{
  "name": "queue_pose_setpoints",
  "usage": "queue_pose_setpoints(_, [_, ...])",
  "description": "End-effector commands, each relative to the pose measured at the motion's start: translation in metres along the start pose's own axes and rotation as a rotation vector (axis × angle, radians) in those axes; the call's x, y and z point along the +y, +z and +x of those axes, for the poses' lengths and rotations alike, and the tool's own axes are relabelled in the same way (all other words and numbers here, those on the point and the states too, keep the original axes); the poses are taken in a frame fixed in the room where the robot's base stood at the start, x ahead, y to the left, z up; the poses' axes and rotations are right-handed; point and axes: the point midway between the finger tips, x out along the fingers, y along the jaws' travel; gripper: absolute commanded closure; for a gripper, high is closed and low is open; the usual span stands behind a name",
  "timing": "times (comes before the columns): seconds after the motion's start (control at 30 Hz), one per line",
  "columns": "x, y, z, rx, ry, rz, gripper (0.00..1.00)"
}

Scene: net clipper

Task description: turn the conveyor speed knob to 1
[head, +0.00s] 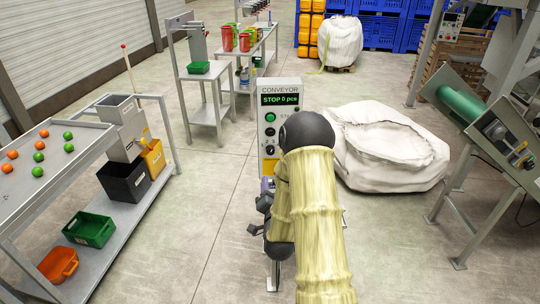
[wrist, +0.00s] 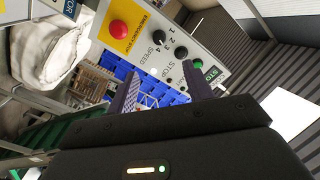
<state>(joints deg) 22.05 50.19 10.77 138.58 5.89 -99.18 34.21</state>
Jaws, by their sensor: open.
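The conveyor control panel (head: 284,125) stands upright in the middle of the head view, its display reading "STOP 0 pcs". The black speed knob (wrist: 159,38) shows in the wrist view beside the marks 1, 2, 3 and the word SPEED; its exact setting is too small to tell. It also shows in the head view (head: 270,150), left of my arm. My gripper (wrist: 160,70) is open and empty, its fingers spread below the panel in the wrist picture. The knob is not between the fingers. In the head view my arm hides the panel's lower right part.
The red emergency stop (wrist: 119,31), black stop button (wrist: 181,52) and green start button (wrist: 198,63) flank the knob on the panel. A white bulk bag (head: 385,150) lies right of the panel. A sorting table (head: 85,135) stands left, with open floor between.

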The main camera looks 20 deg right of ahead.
Motion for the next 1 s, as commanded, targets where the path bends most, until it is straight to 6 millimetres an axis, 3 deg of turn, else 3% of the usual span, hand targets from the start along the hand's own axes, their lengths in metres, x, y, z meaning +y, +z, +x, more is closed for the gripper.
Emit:
queue_pose_setpoints(0.37, [0.001,-0.004,0.012,0.004,0.005,-0.002,0.49])
queue_pose_setpoints(1.0, [-0.002,-0.003,0.103,0.001,0.001,-0.003,0.49])
